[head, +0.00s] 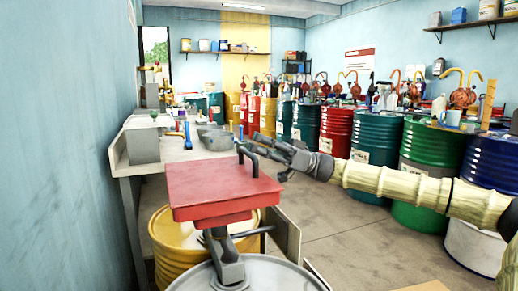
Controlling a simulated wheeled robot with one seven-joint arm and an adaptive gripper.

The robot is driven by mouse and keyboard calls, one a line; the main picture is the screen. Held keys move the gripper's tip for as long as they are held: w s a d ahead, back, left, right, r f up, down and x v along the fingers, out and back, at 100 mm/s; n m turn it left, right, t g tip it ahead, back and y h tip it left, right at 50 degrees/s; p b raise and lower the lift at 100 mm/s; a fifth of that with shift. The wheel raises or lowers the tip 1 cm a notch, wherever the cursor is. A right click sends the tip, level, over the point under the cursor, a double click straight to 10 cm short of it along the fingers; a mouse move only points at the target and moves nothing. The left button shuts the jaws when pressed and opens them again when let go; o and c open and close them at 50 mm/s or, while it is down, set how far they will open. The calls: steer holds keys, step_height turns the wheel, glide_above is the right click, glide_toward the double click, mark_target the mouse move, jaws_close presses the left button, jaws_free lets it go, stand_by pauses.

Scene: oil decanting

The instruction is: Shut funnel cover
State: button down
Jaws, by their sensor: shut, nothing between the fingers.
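The red square funnel (212,213) stands over the near drum. Its flat red cover (215,178) lies level across the top and looks down on the funnel, with no gap that I can make out. A dark bar handle (247,160) rises at the cover's far side. My gripper (262,144) reaches in from the right, shut and empty. Its fingertips are close to the handle and above the cover's far right edge; whether they touch it I cannot tell.
The near drum (270,275) has a pale grey top, with a yellow drum (165,235) behind it. A workbench (125,150) runs along the left wall. Several coloured drums with pumps line the right side. The floor (350,235) between is open.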

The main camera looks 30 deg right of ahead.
steer(key=shift+f, duration=0.35)
stand_by(0.3)
step_height(320, 180, up, 4)
steer(key=d, duration=0.2)
steer(key=f+v, duration=0.1)
steer(key=v, duration=0.7)
steer(key=shift+s+p, duration=0.15)
steer(key=shift+p, duration=0.2)
